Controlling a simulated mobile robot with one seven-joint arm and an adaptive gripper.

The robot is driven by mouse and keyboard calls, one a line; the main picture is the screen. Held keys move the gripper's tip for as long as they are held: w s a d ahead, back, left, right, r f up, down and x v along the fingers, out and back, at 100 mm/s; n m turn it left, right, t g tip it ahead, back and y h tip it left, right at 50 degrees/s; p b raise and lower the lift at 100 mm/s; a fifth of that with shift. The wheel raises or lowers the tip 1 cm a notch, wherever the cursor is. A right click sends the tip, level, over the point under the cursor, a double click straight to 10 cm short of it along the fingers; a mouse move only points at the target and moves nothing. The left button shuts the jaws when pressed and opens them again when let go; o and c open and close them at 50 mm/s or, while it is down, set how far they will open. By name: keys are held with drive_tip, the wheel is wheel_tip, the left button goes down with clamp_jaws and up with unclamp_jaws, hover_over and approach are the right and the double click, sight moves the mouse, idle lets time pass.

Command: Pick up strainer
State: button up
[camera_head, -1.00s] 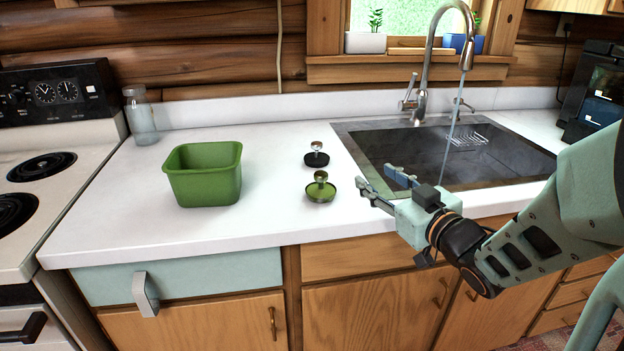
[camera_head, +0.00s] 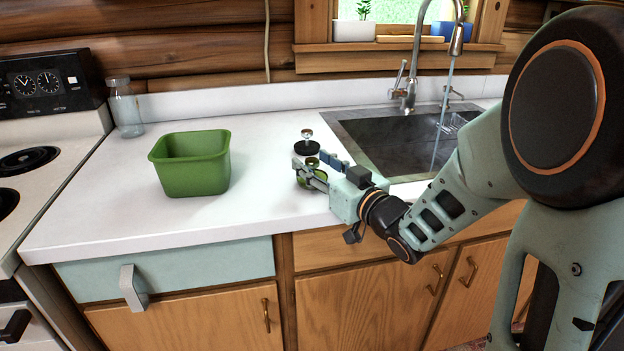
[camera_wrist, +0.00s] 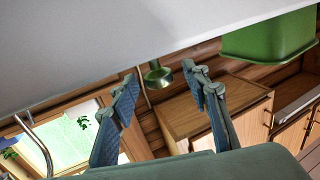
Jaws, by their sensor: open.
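The green sink strainer (camera_head: 319,176) with a small metal knob stands on the white countertop, left of the sink. My gripper (camera_head: 308,169) is at it and partly hides it in the head view. In the wrist view the green strainer (camera_wrist: 158,77) shows between the two fingertips of my open gripper (camera_wrist: 160,73); I cannot tell whether they touch it.
A green square tub (camera_head: 190,165) stands to the left on the countertop (camera_head: 120,220). A glass jar (camera_head: 126,108) stands behind it near the stove (camera_head: 30,160). The sink (camera_head: 400,150), with the faucet (camera_head: 415,60) running, is at the right. Counter between tub and strainers is clear.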

drive_tip(key=shift+w+a, duration=0.35)
drive_tip(key=shift+w, duration=0.15)
clamp_jaws()
drive_tip(key=shift+r, duration=0.2)
